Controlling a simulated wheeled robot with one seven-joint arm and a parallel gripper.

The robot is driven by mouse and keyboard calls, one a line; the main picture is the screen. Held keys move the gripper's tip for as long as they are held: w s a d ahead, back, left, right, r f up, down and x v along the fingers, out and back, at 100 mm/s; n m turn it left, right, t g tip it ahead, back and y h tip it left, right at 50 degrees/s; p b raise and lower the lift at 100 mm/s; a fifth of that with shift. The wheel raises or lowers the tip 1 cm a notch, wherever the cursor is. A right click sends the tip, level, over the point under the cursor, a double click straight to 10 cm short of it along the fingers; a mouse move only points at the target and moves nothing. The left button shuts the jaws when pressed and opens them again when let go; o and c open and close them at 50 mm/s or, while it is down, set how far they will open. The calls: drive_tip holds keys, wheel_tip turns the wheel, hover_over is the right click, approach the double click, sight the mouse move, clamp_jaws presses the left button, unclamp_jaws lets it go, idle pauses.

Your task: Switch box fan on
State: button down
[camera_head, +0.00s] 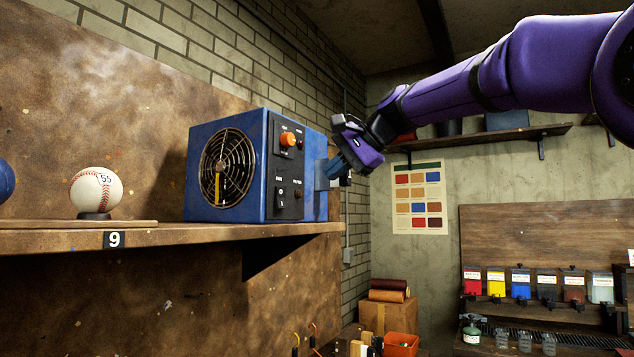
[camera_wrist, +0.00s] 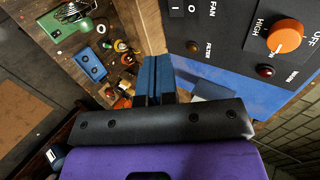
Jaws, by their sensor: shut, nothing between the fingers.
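The blue box fan (camera_head: 262,165) stands on a wooden shelf, with a round dark grille (camera_head: 228,168) on one face. Its black control panels carry an orange knob (camera_head: 289,139) above and a dark switch (camera_head: 281,194) marked FAN below. In the wrist view the orange knob (camera_wrist: 285,36) is at the upper right, and the FAN lettering with I and O marks is at the top edge; the switch itself is mostly cut off there. My gripper (camera_head: 335,172) is at the right side of the box, shut and empty. Its blue fingers (camera_wrist: 155,78) point toward the panel's lower edge; contact is unclear.
A baseball (camera_head: 96,190) on a stand sits left of the fan on the shelf (camera_head: 170,238). The brick wall (camera_head: 230,50) is behind. Below, in the wrist view, a wooden bench (camera_wrist: 125,30) holds small items. Open air lies in front of the shelf.

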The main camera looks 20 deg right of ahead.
sight(282, 205)
drive_tip(key=shift+w+a+r+x, duration=0.15)
drive_tip(key=shift+r+x, duration=0.1)
drive_tip(key=shift+x, duration=1.8)
drive_tip(key=shift+w+a+r+x, duration=0.15)
drive_tip(key=shift+r+x, duration=0.15)
drive_tip(key=shift+x, duration=1.8)
drive_tip(key=shift+w+a+r+x, duration=0.15)
drive_tip(key=shift+r+x, duration=0.1)
drive_tip(key=shift+x, duration=1.8)
drive_tip(key=shift+w+f, duration=0.1)
drive_tip(key=shift+w, duration=0.1)
